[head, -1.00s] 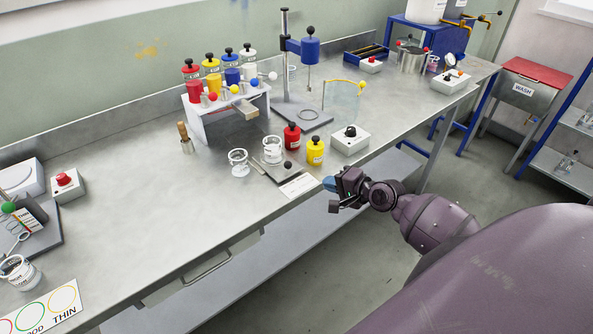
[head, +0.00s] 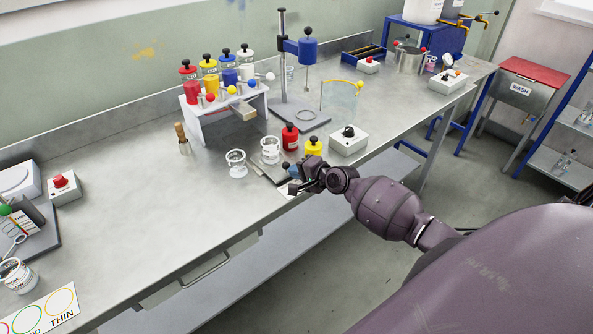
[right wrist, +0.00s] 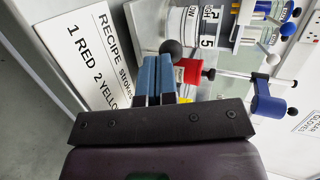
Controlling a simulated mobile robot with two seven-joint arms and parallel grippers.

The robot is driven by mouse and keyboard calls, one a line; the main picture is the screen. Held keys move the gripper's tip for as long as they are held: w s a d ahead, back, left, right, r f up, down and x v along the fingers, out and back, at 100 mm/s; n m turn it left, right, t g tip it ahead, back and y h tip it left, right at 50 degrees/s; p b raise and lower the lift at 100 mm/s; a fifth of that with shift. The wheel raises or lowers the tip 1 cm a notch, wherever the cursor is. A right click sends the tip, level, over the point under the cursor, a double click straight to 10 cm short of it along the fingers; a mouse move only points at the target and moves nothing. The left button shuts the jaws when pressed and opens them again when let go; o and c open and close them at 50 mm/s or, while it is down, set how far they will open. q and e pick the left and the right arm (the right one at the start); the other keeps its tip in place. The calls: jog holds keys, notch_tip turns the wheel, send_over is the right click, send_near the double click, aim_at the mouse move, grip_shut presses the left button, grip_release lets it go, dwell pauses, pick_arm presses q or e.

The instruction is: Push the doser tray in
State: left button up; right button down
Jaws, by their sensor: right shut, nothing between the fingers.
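A flat grey tray (head: 268,174) lies near the front edge of the bench, with a clear jar (head: 270,150) at its far end. I take it for the doser tray; the frames carry no label saying so. In the right wrist view, its black knob (right wrist: 170,48) shows just beyond my fingertips, beside a clear jar (right wrist: 209,25). My right gripper (head: 291,170) is shut and empty, low at the tray's front right. Its blue fingers (right wrist: 157,60) lie side by side. I cannot tell whether they touch the knob. My left gripper is out of view.
A white gantry (head: 205,128) with coloured bottles stands behind. Another clear jar (head: 236,163) is to the left. A red bottle (head: 290,137), a yellow bottle (head: 313,147) and a white switch box (head: 348,140) stand close by. A recipe card (right wrist: 90,55) lies at the front.

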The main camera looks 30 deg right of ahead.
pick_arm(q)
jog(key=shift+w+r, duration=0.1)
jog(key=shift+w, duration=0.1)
pick_arm(e)
jog(key=shift+w, duration=0.25)
jog(key=w+b, duration=0.2)
jog(key=w, duration=0.2)
jog(key=w+b, duration=0.2)
jog(key=w, duration=0.2)
jog(key=w+a+b, duration=0.1)
jog(key=w+b, duration=0.1)
jog(key=w, duration=0.2)
jog(key=shift+w+f, duration=0.2)
jog(key=shift+w, duration=0.2)
jog(key=shift+r, duration=0.35)
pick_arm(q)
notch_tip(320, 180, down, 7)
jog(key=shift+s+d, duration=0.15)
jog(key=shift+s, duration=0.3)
pick_arm(e)
jog(key=shift+w+r, duration=0.15)
